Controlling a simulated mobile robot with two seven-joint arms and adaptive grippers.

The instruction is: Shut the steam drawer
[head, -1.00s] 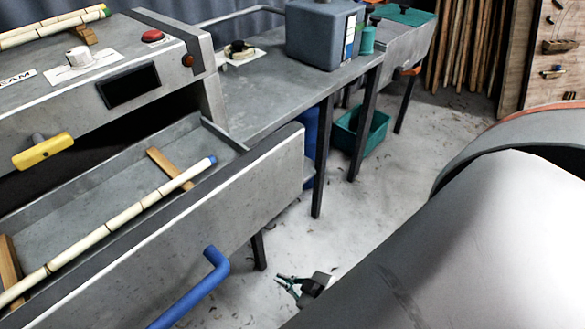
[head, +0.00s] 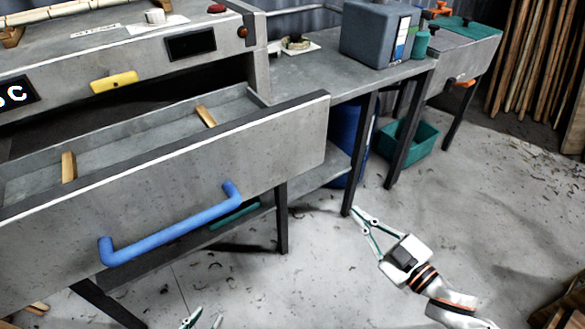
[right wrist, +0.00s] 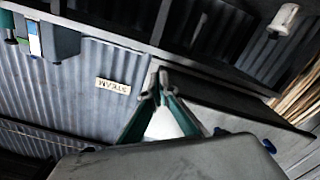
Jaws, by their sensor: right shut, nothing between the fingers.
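The grey steam drawer (head: 270,140) stands pulled out from under the steam box (head: 215,75) in the head view. A blue bar handle (head: 170,228) is on its front. Inside the drawer are two wooden blocks and no pole. My left gripper (head: 203,320) shows only its two fingertips at the bottom edge, spread apart, below the handle and not touching it. My right gripper (head: 358,214) is shut and empty, low over the floor, right of the drawer and by a table leg. Its fingertips meet in the right wrist view (right wrist: 160,82).
A yellow handle (head: 114,82) is on the box above the drawer. A bench (head: 345,68) with a grey canister (head: 375,35) adjoins it on the right. A blue barrel (head: 345,140) and green bin (head: 408,138) stand below. The floor at right is largely clear.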

